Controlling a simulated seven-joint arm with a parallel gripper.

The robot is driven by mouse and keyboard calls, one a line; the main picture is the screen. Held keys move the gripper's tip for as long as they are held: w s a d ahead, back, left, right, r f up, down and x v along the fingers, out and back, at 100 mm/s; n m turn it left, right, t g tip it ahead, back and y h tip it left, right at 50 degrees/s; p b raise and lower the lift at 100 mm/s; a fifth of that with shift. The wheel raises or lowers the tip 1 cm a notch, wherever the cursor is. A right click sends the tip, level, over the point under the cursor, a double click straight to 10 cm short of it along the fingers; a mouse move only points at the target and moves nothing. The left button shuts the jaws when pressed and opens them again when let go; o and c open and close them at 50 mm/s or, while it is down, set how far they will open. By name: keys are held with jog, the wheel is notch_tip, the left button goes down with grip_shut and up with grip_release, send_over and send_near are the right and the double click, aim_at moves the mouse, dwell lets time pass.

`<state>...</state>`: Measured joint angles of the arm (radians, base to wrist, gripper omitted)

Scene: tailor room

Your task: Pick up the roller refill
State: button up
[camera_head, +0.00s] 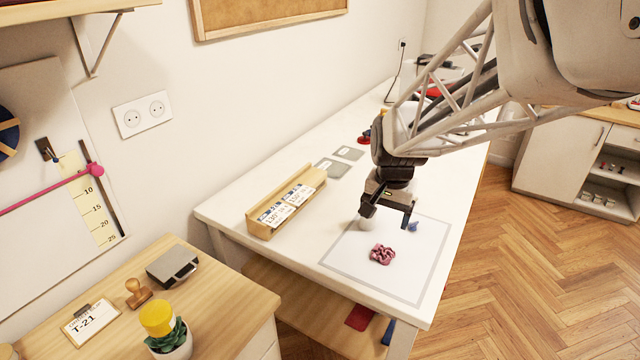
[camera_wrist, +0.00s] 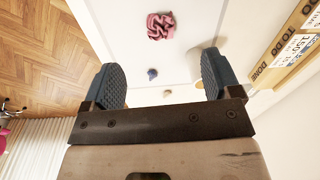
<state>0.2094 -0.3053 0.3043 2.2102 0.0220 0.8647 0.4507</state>
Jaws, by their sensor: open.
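A small white, rounded object, which looks like the roller refill (camera_head: 366,223), sits on the white table at the left edge of the outlined mat (camera_head: 345,262). My gripper (camera_head: 388,210) is open and points down just above it, with the left finger close over it. Whether they touch cannot be told. In the wrist view, my gripper (camera_wrist: 161,80) has its blue fingers spread wide with nothing held between them. A pale bit near the right finger (camera_wrist: 198,83) may be the refill, mostly hidden by that finger.
A pink scrunchie (camera_head: 383,254) lies on the mat, and a small blue item (camera_head: 413,226) is by the right finger. A wooden rack with cards (camera_head: 286,208) stands to the left. Grey cards (camera_head: 333,166) lie behind.

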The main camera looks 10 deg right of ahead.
jog(key=s+a+r+n+t, duration=0.1)
jog(key=s+a+r+n, duration=0.2)
jog(key=s, duration=0.6)
jog(key=s+a+r+n, duration=0.3)
jog(key=s+a, duration=0.3)
jog(key=s, duration=0.3)
jog(key=shift+s+a+r+n+t, duration=0.25)
jog(key=shift+n+t, duration=0.15)
jog(key=shift+n, duration=0.4)
jog(key=shift+w, duration=0.1)
jog(key=shift+c, duration=0.3)
